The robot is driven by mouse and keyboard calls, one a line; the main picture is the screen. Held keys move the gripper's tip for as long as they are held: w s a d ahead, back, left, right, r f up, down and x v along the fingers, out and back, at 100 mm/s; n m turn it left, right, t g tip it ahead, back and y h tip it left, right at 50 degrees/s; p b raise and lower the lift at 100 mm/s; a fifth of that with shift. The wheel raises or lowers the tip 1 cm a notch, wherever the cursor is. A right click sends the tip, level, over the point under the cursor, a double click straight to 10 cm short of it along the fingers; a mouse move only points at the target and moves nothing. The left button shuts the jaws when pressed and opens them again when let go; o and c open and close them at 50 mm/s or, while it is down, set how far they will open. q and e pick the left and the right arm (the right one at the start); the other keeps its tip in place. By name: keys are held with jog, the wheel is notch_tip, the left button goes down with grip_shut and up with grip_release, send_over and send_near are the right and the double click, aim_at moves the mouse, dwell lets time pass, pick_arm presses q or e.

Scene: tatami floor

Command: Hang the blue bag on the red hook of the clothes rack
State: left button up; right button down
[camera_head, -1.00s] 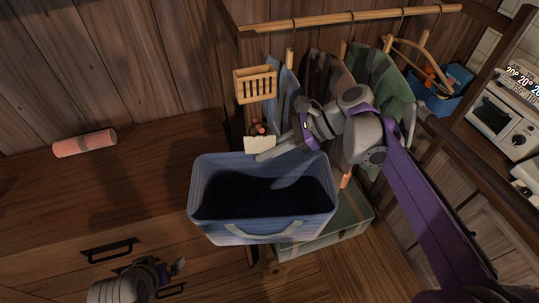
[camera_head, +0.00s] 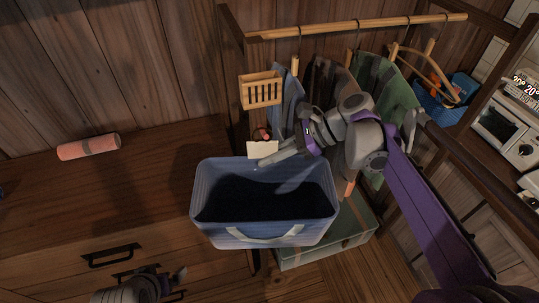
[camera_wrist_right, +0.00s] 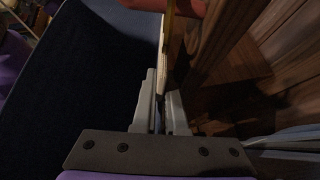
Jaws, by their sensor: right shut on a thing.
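The blue bag (camera_head: 265,233) is a large open box-like bag with a dark inside and a pale strap handle on its front. It is in the middle of the head view, upright. My right gripper (camera_head: 266,160) is at its back rim and shut on it; in the right wrist view the gripper (camera_wrist_right: 160,110) has its fingers close together beside the bag's dark inside (camera_wrist_right: 70,80). A small red hook (camera_head: 266,137) shows just behind the bag, above a cream plate (camera_head: 262,149). Whether the bag touches the hook is hidden. My left gripper (camera_head: 178,275) is low at left, its jaws unclear.
The clothes rack's wooden bar (camera_head: 355,27) holds several hanging garments behind my right arm. A small wooden basket (camera_head: 261,91) is above the hook. A green chest (camera_head: 330,247) is below the bag. A pink roll (camera_head: 89,146) lies on the wooden cabinet (camera_head: 110,195) at left.

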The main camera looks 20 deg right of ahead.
jog(key=c, duration=0.9)
grip_release()
jog(key=shift+s, duration=0.1)
jog(key=shift+d+r, duration=0.4)
jog(key=shift+d, duration=0.05)
jog(key=v, duration=0.9)
jog(key=shift+s+d+r, duration=0.15)
jog(key=shift+d, duration=0.1)
